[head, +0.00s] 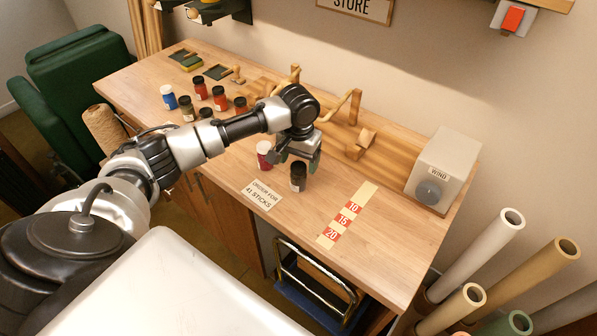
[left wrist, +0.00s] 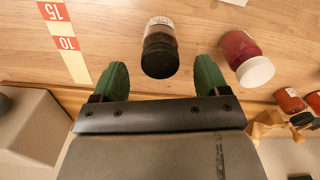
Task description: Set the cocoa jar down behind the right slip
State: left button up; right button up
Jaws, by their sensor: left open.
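A dark brown jar with a black lid (head: 298,182), which looks like the cocoa jar, stands upright on the table. Its label is too small to read. My left gripper (head: 298,157) is open just above and behind it. In the left wrist view, the jar (left wrist: 161,40) lies ahead of the gap between the green fingertips (left wrist: 160,78), with space on both sides. A white slip (head: 262,195) reading "ORDER FOR 41 STICKS" lies left of and in front of the jar. I see no second slip; my arm covers part of the table. My right gripper is out of view.
A crimson jar with a white lid (head: 264,157) stands close to the left of the dark jar. A strip marked 10, 15, 20 (head: 347,215) lies to the right. Several jars (head: 219,98) stand farther left. A wooden rack (head: 345,110) and grey box (head: 443,170) stand behind.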

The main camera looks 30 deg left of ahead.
pick_arm(q)
notch_tip(320, 180, up, 7)
jog(key=shift+r+b, duration=0.15)
jog(key=shift+b, duration=0.35)
